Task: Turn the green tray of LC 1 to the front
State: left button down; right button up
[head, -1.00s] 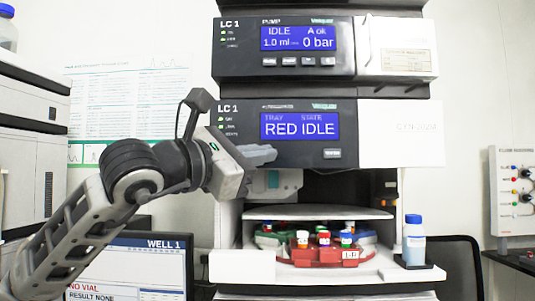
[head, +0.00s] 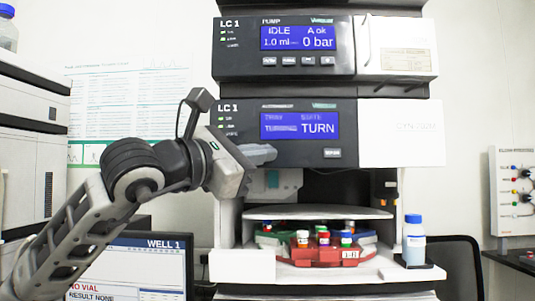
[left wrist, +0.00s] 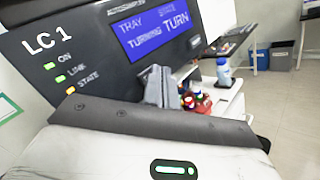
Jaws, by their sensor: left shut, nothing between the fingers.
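The LC 1 autosampler panel (head: 285,150) has a blue display (head: 300,126) reading TURN, with the tray line reading TURNING. The display also shows in the left wrist view (left wrist: 150,32), beside an orange STATE light (left wrist: 71,90). In the open bay below, the red tray (head: 322,257) faces the front with coloured-cap vials. A green tray (head: 268,239) is behind it at the left, partly hidden. My left gripper (head: 265,155) is shut and empty at the panel's lower part, below the display. Its fingers also show in the left wrist view (left wrist: 160,88). Whether they touch the panel is unclear.
A blue-capped bottle (head: 414,240) stands on a small shelf at the bay's right. A monitor (head: 130,262) showing WELL 1 is at lower left. A valve box (head: 513,195) is at far right. The bay front is open.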

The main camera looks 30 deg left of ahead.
pick_arm(q)
jog(key=shift+s+d, duration=0.25)
jog(key=shift+s, duration=0.25)
jog(key=s+d, duration=0.1)
jog(key=s, duration=0.2)
jog(key=s+d, duration=0.1)
jog(key=shift+s+d, duration=0.15)
jog(key=shift+d, duration=0.2)
dwell(5.2)
